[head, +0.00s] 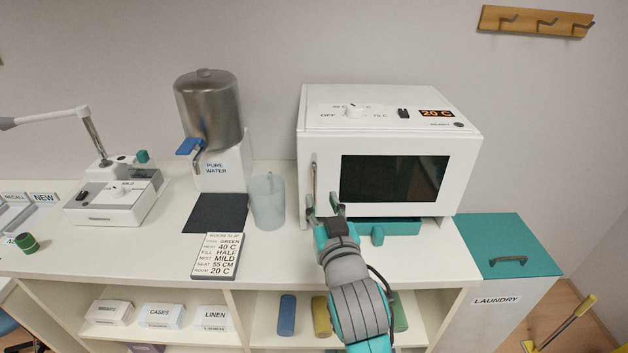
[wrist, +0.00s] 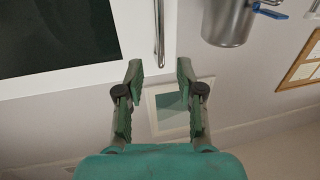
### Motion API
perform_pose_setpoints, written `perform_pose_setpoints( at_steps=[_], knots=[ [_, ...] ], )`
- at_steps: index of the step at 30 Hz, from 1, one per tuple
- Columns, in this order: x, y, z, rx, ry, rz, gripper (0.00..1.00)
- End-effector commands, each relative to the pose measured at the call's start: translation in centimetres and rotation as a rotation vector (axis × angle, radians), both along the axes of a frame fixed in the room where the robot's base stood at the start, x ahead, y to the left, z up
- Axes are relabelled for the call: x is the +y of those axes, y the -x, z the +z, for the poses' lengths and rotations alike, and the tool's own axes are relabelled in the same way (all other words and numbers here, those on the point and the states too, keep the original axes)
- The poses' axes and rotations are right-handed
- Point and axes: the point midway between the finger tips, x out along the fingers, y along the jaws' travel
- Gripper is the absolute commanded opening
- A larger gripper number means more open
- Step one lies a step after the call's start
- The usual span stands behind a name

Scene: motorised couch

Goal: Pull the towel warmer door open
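The towel warmer (head: 390,110) is a white box on the counter, with a knob and a red "20 C" display on top. Its door (head: 330,165) has a dark window and looks shut. A vertical metal handle (head: 315,181) runs down the door's left side. My gripper (head: 325,206) is at the handle's lower end. In the wrist view my gripper (wrist: 160,68) is open with nothing held. The handle (wrist: 159,30) lines up with the gap between the fingers, its end near the fingertips. I cannot tell whether they touch.
A teal tray (head: 405,227) sits under the warmer, beside my gripper. A clear cup (head: 268,202), a room slip card (head: 217,256) and a metal water dispenser (head: 209,115) stand to the left. A laundry bin (head: 500,250) is at the right. Wall space left of the warmer is clear.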

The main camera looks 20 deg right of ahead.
Motion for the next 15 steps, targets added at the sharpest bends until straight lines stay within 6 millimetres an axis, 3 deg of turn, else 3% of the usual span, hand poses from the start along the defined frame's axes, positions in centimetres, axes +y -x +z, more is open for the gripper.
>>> perform_pose_setpoints(
  at_steps=[9, 15],
  knots=[
    [-0.7, -5.6, 0.0, 0.0, 0.0, -0.001, 0.37],
    [-1.0, -7.8, 0.0, 0.0, 0.0, 0.0, 0.37]
  ],
)
